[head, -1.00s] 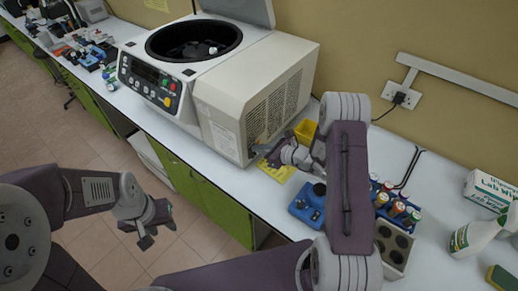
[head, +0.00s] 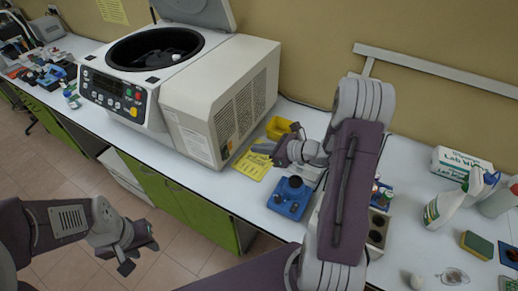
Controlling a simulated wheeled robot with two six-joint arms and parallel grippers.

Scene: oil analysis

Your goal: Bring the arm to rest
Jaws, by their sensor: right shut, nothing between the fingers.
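My right arm reaches over the bench from the bottom of the head view. Its gripper (head: 262,148) is shut and empty, pointing left in front of the yellow bin and over the yellow card (head: 252,166). The forearm hides part of the bench behind it. My left gripper (head: 140,258) hangs at the lower left, over the floor in front of the green cabinets, clear of the bench. Its two fingertips look apart, with nothing between them.
A large centrifuge (head: 190,112) with its lid up stands left of my right gripper. A yellow bin (head: 280,127) and a blue device (head: 290,197) are close to that gripper. A vial rack is partly hidden by my arm. A wipes box (head: 462,163), spray bottle (head: 447,205) and sponge (head: 477,245) stand right.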

